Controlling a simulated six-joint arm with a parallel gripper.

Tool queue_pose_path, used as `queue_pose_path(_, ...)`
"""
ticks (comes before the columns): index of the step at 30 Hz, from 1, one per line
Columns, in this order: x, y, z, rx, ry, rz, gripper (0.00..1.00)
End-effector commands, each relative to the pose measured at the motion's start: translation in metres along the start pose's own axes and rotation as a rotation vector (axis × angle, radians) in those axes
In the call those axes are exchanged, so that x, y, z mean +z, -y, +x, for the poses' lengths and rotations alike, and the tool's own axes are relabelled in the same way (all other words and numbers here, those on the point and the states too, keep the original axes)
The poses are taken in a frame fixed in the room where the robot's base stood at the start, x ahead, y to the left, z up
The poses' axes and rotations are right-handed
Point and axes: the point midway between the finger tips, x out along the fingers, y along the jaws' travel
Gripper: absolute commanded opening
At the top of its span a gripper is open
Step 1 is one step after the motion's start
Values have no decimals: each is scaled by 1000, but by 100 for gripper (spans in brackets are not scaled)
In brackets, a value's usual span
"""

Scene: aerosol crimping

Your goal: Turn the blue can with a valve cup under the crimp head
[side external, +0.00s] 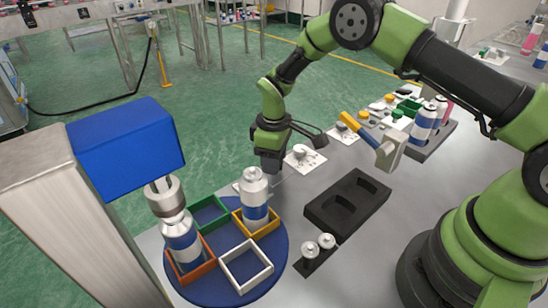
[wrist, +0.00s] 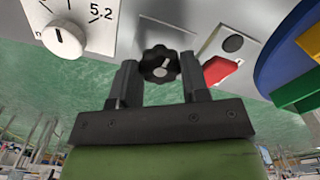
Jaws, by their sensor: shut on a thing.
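The blue turntable (side external: 215,292) carries orange (side external: 206,262), yellow (side external: 268,232), green (side external: 208,212) and white (side external: 246,268) square nests. A blue-and-white can (side external: 182,240) stands in the orange nest, directly below the crimp head (side external: 166,197), which hides its top. Another blue-and-white can (side external: 254,198) stands upright in the yellow nest with a pale piece on top. The green and white nests look empty. My gripper (side external: 271,168) points down behind the turntable. In the wrist view, my gripper (wrist: 160,78) is shut on a black lobed knob (wrist: 160,63) with a white mark.
A red switch (wrist: 219,69) and a white dial plate (wrist: 65,35) flank the knob. A black two-pocket tray (side external: 347,202) and a strip with two valve cups (side external: 318,247) lie right of the turntable. A yellow-handled tool (side external: 372,138) and a can rack (side external: 428,140) stand farther right.

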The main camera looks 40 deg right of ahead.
Motion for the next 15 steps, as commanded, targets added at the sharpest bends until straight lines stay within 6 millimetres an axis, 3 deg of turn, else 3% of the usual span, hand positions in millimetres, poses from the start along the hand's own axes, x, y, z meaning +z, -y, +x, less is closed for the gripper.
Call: queue_pose_path(15, 0, 0, -1, -1, 1, -55, 18)
